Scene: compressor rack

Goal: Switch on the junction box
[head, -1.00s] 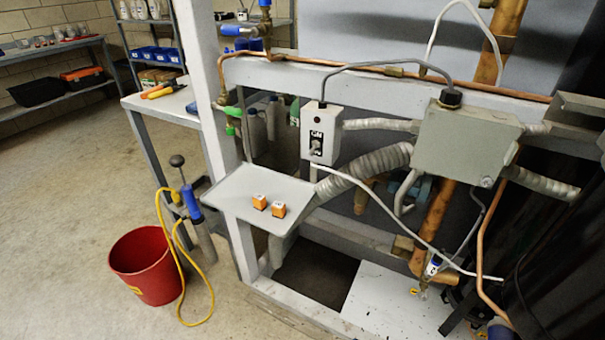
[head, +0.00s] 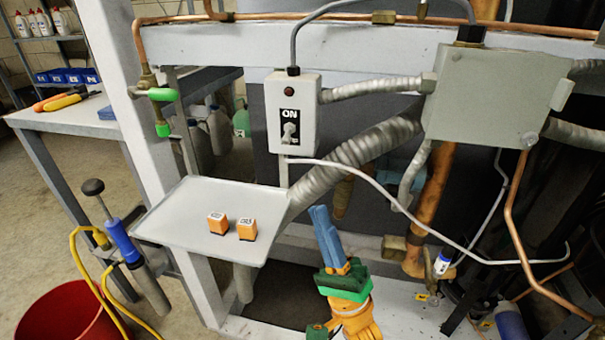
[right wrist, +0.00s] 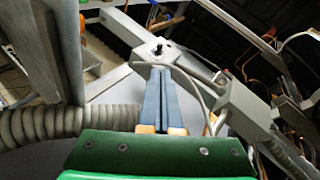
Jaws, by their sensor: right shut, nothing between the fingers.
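A small grey box (head: 304,135) with a dark round indicator, an "ON" label and a metal toggle switch (head: 289,131) hangs upright on the rack's white beam. I cannot tell which way the toggle lever is set. A larger grey box (head: 478,95) is to its right, joined by a ribbed conduit. My right gripper (head: 319,209), with blue fingers, is shut and empty, below and slightly right of the small box, apart from it. In the right wrist view its closed fingertips (right wrist: 164,71) point toward a pale surface with a dark knob. My left gripper is not in view.
A grey tray (head: 180,225) with two orange cubes (head: 232,227) is left of my right gripper. A thick ribbed hose (head: 350,160) and a thin white tube (head: 390,200) cross near it. A red bucket (head: 70,315) stands on the floor at left.

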